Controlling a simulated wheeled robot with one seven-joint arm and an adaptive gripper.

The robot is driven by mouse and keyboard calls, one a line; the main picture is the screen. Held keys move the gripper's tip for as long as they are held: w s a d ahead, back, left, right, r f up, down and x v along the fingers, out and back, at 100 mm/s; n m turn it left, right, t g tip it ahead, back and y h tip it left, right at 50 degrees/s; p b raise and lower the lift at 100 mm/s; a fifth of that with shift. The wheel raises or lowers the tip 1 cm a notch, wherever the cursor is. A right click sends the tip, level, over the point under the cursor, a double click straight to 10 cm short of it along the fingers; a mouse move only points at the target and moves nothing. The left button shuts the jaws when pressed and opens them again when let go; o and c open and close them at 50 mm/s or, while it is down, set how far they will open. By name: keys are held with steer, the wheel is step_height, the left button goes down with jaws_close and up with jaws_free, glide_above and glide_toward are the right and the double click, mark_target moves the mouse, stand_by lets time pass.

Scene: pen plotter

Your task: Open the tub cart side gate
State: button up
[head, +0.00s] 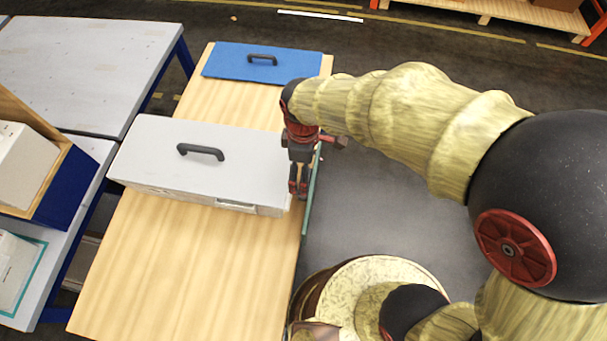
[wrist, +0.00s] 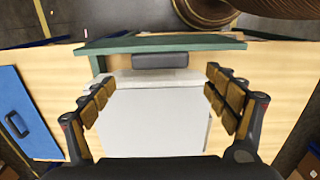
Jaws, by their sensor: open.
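A thin green edge strip (head: 312,190) runs along the right side of the wooden top in the head view. In the wrist view it is a green bar (wrist: 110,46) across the top, with a dark grey block (wrist: 160,61) against its near side. I cannot tell which part is the side gate. My gripper (head: 299,185) points down at this edge, beside the right end of a light grey box. In the wrist view my gripper (wrist: 160,82) is open and empty, its padded fingers on either side of the pale box and short of the bar.
The light grey box (head: 240,165) with a black handle (head: 200,152) sits on the wooden top (head: 180,265). A blue panel (head: 290,68) with a black handle lies at the far end. Grey tables (head: 95,60) stand left. Dark floor (head: 390,230) lies right of the edge.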

steer(key=shift+o, duration=0.4)
step_height(320, 180, down, 7)
steer(key=shift+d+r+b, duration=0.1)
steer(key=shift+r+b, duration=0.1)
steer(key=shift+b, duration=0.45)
steer(key=shift+c, duration=0.8)
steer(key=shift+s+d+f, duration=0.1)
steer(key=c, duration=1.5)
